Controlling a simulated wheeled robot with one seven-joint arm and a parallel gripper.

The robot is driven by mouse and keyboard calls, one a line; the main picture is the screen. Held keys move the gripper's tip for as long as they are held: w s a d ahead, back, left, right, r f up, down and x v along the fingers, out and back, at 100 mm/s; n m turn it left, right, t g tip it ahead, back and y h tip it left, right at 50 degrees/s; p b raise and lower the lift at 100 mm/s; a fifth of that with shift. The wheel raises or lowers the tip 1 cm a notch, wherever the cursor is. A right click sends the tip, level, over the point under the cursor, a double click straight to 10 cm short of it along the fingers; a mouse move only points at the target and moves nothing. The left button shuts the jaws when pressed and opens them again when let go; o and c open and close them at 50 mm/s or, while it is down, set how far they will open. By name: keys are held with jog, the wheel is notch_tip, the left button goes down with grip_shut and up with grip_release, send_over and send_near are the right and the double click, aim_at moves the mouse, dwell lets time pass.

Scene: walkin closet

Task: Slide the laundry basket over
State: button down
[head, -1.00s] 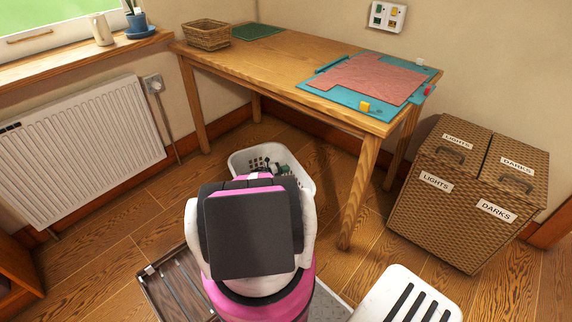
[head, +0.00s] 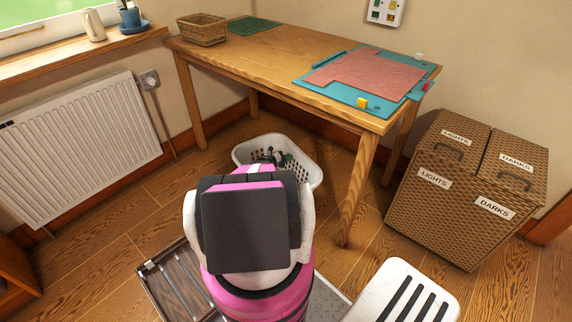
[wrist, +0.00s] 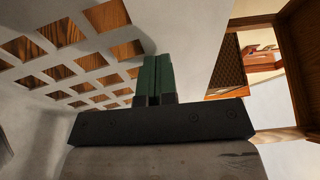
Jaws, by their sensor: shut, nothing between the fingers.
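The white laundry basket (head: 314,173) stands on the floor beyond my arm, beside and partly under the near edge of the wooden table. My arm hides its near side. Dark green and black shapes show inside it, and I cannot tell whether they are contents or my fingers. In the wrist view my gripper (wrist: 157,62) has its green fingers together and empty. The basket's perforated wall (wrist: 60,55) fills the left of that view, close to the fingers. I cannot tell whether they touch it.
The wooden table (head: 280,60) stands behind the basket, with its front leg (head: 357,190) to the basket's right. A wicker hamper (head: 450,215) stands further right, and a white slatted stool (head: 405,295) at front right. A radiator (head: 80,145) is on the left wall, with bare floor before it.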

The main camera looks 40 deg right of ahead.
jog(key=w+d, duration=0.2)
jog(key=d, duration=0.4)
jog(key=w+d, duration=0.3)
jog(key=d, duration=0.4)
jog(key=shift+w+d, duration=0.25)
jog(key=shift+w, duration=0.1)
